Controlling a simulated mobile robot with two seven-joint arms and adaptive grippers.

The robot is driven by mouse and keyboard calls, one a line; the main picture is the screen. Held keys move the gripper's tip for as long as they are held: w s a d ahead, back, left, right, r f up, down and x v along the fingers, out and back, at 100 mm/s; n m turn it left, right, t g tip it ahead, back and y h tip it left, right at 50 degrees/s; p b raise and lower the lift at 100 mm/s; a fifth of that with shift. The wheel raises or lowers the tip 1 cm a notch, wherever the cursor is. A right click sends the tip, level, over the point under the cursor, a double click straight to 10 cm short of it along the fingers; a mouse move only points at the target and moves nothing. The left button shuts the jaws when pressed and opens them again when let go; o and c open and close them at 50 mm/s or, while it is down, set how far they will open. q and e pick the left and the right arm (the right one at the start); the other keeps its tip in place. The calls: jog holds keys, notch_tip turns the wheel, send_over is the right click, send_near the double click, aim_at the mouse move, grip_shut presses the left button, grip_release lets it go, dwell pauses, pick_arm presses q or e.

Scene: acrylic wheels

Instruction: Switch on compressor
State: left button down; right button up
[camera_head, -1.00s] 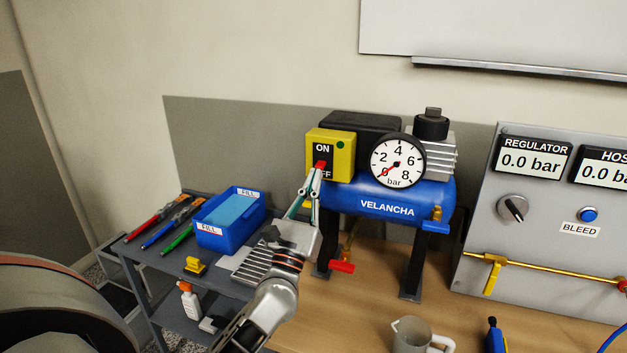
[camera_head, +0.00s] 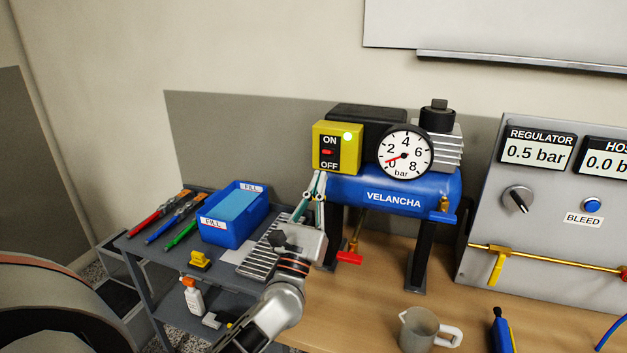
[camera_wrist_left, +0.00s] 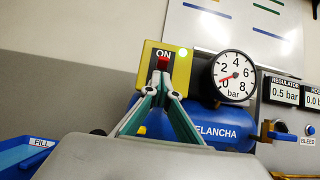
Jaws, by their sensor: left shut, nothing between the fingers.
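The blue VELANCHA compressor (camera_head: 393,193) stands on the bench. Its yellow switch box (camera_head: 338,147) carries ON and OFF labels, a red switch lever (camera_head: 328,152) between them, and a small lamp (camera_head: 348,136) that is lit bright. The round gauge (camera_head: 404,152) has its red needle a little above 0. My right gripper is not in view.
A grey panel at the right has a regulator display (camera_head: 537,148) reading 0.5 bar. A blue FILL bin (camera_head: 234,218) and several tools lie on the grey cart at left. A mug (camera_head: 418,328) stands on the bench in front.

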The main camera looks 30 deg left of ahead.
pick_arm(q)
jog(key=s+d+r, duration=0.1)
jog(key=s+d, duration=0.1)
jog(key=s, duration=0.7)
jog(key=shift+s+d+p, duration=0.2)
jog(key=shift+s+p, duration=0.1)
jog(key=shift+s, duration=0.1)
jog(key=s+d+f+m+g+h, duration=0.1)
jog(key=d+f+m+g+h, duration=0.2)
jog(key=f+m, duration=0.5)
jog(key=d+f+m+g+h, duration=0.1)
jog(key=d+f+m+h, duration=0.35)
jog(key=f+m, duration=0.35)
jog(key=s+d+f+m+g+h, duration=0.1)
jog(key=d+f+m+h, duration=0.25)
jog(key=f+m, duration=0.45)
jog(key=s+f+m+g+y, duration=0.1)
jog(key=s+f+m+g, duration=0.3)
jog(key=f+m, duration=0.5)
jog(key=s+d+f+m+g+y, duration=0.1)
jog(key=s+f+m+g, duration=0.3)
jog(key=s+f+m, duration=0.5)
notch_tip(320, 180, down, 5)
jog(key=shift+d+f+m+g, duration=0.1)
jog(key=shift+d+m+g, duration=0.25)
jog(key=shift+m, duration=0.25)
